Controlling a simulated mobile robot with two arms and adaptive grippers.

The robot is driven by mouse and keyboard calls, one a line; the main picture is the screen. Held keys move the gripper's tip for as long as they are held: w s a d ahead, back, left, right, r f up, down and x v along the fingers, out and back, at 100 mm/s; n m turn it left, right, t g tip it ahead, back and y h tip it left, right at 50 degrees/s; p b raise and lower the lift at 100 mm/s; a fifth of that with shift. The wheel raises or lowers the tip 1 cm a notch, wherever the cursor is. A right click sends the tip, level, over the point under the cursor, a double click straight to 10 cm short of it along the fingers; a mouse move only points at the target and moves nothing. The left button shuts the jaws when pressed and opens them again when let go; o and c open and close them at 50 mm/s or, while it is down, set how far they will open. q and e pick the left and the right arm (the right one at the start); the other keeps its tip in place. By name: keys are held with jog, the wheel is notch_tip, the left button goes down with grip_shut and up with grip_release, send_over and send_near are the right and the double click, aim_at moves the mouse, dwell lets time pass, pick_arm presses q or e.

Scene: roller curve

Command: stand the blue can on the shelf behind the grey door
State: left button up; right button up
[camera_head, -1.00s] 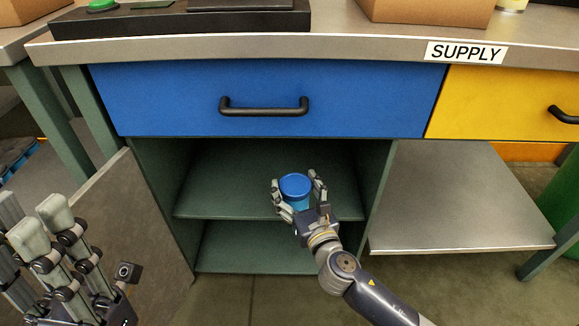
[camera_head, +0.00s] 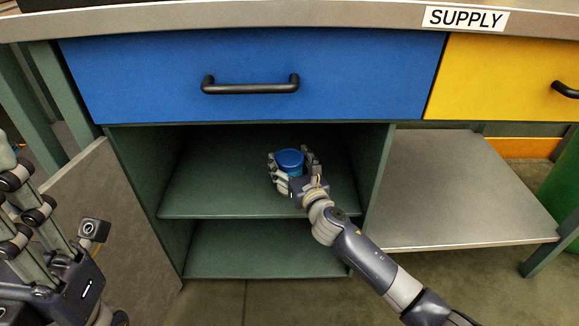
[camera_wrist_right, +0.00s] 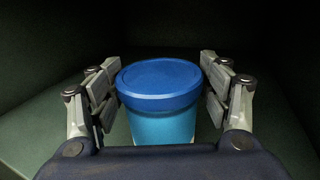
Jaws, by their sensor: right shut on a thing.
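The blue can (camera_head: 289,158), with a darker blue lid, is upright inside the green cabinet, over the upper shelf (camera_head: 215,195). My right gripper (camera_head: 290,167) reaches in from the front and is shut on the can. In the right wrist view the can (camera_wrist_right: 160,100) sits between the fingers on both sides. Its base is hidden, so I cannot tell whether it touches the shelf. The grey door (camera_head: 115,230) stands swung open at the left of the cabinet. My left gripper (camera_head: 25,215) is in front of the door, partly cut off by the picture's left edge.
A blue drawer (camera_head: 250,110) with a black handle (camera_head: 250,85) is just above the opening. The cabinet's right side wall (camera_head: 374,170) stands close to my right arm. A lower shelf (camera_head: 265,250) is empty. A bare metal shelf (camera_head: 460,190) lies to the right.

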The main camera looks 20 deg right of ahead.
dwell(0.3)
jog(key=o, duration=1.2)
jog(key=shift+f, duration=0.1)
jog(key=shift+c, duration=0.2)
